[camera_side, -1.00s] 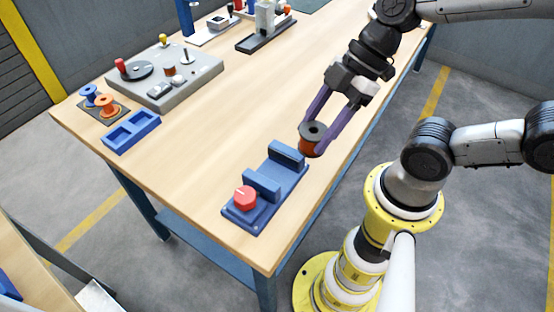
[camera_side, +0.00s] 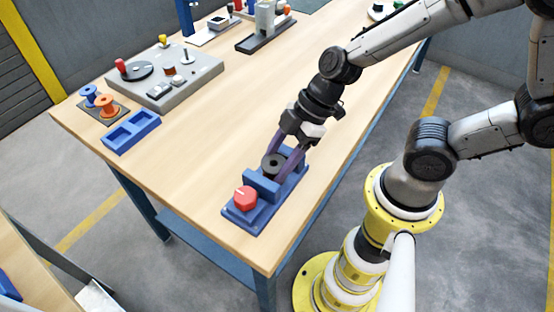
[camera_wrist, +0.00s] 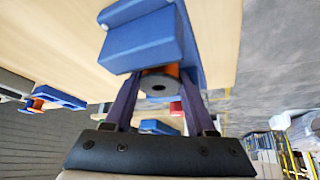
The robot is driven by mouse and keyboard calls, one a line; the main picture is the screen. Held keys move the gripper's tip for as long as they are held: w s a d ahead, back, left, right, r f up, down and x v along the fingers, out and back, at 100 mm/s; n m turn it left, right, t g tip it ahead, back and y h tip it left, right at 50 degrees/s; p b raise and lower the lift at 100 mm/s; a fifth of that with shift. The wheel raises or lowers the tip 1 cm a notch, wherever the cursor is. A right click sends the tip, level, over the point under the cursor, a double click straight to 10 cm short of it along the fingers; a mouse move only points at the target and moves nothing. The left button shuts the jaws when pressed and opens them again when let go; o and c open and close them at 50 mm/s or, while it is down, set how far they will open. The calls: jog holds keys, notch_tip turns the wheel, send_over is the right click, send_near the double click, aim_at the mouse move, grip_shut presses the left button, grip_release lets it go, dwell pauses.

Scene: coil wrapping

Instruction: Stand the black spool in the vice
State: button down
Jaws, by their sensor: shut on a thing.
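The black spool (camera_side: 273,162), with a copper-coloured winding, is upright between the two jaws of the blue vice (camera_side: 240,217). My gripper (camera_side: 280,165) is shut on the spool from above, one purple finger on each side. In the wrist view the spool (camera_wrist: 158,87) shows between the fingertips, with a blue vice jaw (camera_wrist: 147,45) close beside it. The spool's lower part is hidden by the near jaw, so I cannot tell whether it touches the vice floor. The vice has a red knob (camera_side: 245,198) at its near end.
A grey winding unit (camera_side: 190,84) stands behind. The table between these and the vice is clear.

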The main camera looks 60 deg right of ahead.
jog(key=shift+f, duration=0.1)
jog(key=c, duration=0.5)
grip_release()
jog(key=shift+r, duration=0.2)
jog(key=shift+s+d+r+m+t+h, duration=0.4)
jog(key=shift+s+d+r+m+h, duration=0.75)
jog(key=shift+d+r+m, duration=1.1)
jog(key=shift+s+d+r+m+t+h, duration=0.4)
jog(key=shift+s+d+r+m+h, duration=0.25)
jog(key=shift+s+d+r+m, duration=1.35)
jog(key=shift+s+d+r+m+t+h, duration=0.4)
jog(key=shift+s+d+r+m+h, duration=0.55)
jog(key=shift+d+r+m, duration=1.5)
